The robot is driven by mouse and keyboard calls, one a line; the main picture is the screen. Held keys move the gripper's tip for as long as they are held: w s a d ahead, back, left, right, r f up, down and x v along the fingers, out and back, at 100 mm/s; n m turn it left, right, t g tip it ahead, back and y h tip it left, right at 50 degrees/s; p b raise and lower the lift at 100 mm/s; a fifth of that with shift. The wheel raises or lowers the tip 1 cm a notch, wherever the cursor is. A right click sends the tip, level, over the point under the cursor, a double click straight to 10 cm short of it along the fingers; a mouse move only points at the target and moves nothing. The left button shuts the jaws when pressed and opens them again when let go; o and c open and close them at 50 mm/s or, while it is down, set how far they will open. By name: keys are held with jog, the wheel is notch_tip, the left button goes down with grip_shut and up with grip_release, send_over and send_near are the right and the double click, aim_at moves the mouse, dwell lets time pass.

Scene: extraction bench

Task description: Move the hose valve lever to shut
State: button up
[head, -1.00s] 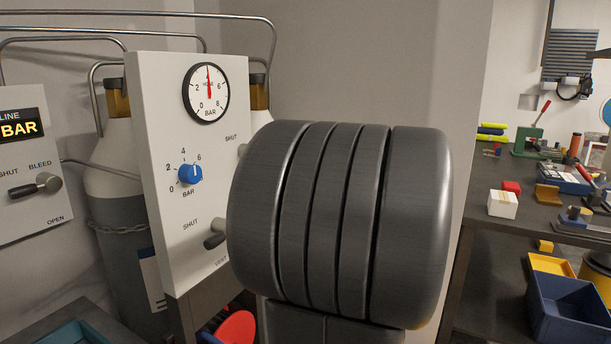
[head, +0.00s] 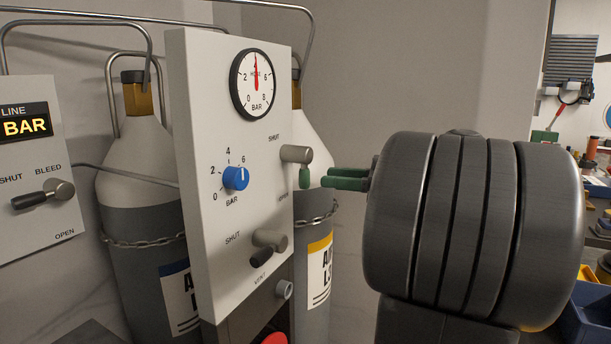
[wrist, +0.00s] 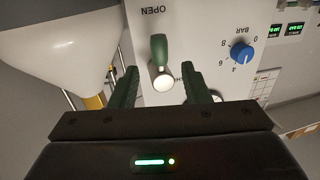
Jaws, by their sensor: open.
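The hose valve on the white panel (head: 245,265) has a grey round hub (head: 297,154) and a short green lever (head: 304,178). The lever points down from the hub, away from SHUT and towards OPEN. In the wrist view, which is upside down, the green lever (wrist: 158,48) points up towards the OPEN label. My gripper (head: 328,177) has green fingers and is open just right of the lever, facing the panel. In the wrist view my gripper (wrist: 160,70) has a finger on each side of the hub, with nothing held. Whether the fingers touch the valve cannot be told.
A blue knob (head: 235,178) and a HOSE gauge (head: 254,84) reading about 4 bar are on the panel. The vent lever (head: 261,256) sits below the hose valve. Gas cylinders (head: 142,165) stand behind. A second panel (head: 32,150) is at left.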

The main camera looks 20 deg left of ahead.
aim_at(305, 175)
jog(key=a, duration=0.6)
jog(key=shift+s+a, duration=0.2)
jog(key=shift+a, duration=0.2)
jog(key=c, duration=0.9)
